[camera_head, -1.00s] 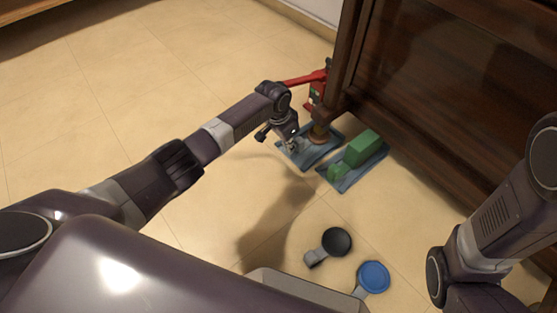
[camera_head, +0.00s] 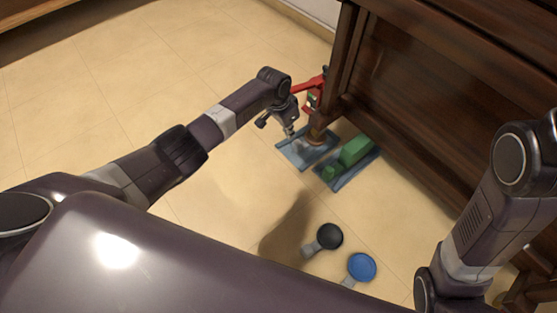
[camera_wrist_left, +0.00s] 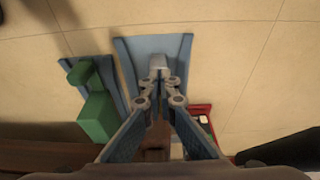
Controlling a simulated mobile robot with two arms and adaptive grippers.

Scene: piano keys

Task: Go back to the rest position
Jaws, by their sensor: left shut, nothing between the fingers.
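My left gripper (camera_head: 290,134) points down at the near edge of a blue mat (camera_head: 291,149) by the piano's corner. In the left wrist view its fingers (camera_wrist_left: 159,66) close together over the blue mat (camera_wrist_left: 180,49) and hold nothing. I cannot tell how high above the mat they are. My left arm reaches out from the lower left, extended. My right arm shows at the right edge, bent, and its gripper is out of view. The dark wooden piano (camera_head: 430,90) stands at the right.
A red jack-like tool (camera_head: 314,92) stands at the piano's corner. A green block (camera_head: 355,149) lies on a second blue mat (camera_head: 342,183). Two paddle-like things, one black (camera_head: 330,236) and one blue (camera_head: 361,267), lie nearer me. The tiled floor at left is clear.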

